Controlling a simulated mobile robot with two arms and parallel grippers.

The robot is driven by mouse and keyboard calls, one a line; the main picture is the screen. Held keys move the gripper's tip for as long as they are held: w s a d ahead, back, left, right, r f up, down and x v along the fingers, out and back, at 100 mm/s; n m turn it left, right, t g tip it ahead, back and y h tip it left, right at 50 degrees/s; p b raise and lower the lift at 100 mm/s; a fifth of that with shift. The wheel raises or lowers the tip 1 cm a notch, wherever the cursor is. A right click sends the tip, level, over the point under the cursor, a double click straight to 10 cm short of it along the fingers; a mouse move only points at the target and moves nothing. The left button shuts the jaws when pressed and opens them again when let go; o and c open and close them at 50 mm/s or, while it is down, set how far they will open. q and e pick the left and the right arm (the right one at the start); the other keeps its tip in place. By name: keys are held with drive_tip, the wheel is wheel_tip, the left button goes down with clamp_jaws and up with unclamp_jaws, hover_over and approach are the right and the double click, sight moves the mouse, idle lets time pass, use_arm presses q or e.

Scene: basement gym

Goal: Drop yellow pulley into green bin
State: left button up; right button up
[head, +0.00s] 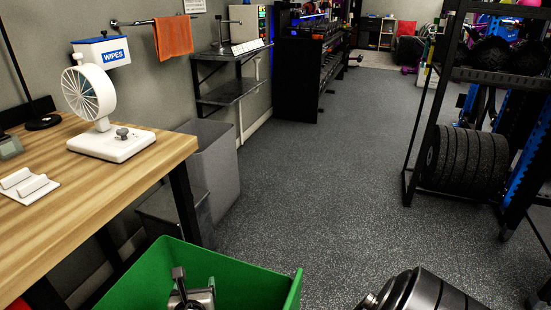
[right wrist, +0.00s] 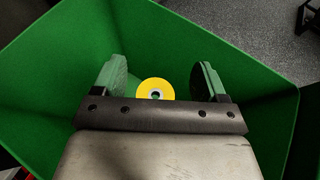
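The green bin (head: 232,276) is at the bottom of the head view, close in front of me, its lower part cut off by the frame. My right gripper (head: 186,290) is over or inside its opening. In the right wrist view the gripper (right wrist: 158,82) is open, its two fingers wide apart. The yellow pulley (right wrist: 146,86), a small ring with a pale centre, shows between and beyond the fingers, apart from both. It shows against the inside of the green bin (right wrist: 60,60); its exact height there I cannot tell. My left gripper is not in view.
A grey bin (head: 212,160) is beyond the green one. A weight rack with black plates (head: 465,160) is at the right. The middle floor is clear.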

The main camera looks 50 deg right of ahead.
drive_tip(key=shift+o, duration=0.9)
drive_tip(key=shift+s+a+r, duration=0.1)
drive_tip(key=shift+s+a, duration=0.1)
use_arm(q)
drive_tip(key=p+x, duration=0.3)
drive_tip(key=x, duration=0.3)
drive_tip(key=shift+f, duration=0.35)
use_arm(e)
drive_tip(key=v, duration=1)
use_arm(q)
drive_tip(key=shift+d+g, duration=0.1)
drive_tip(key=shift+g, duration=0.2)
use_arm(e)
drive_tip(key=shift+s+a, duration=0.1)
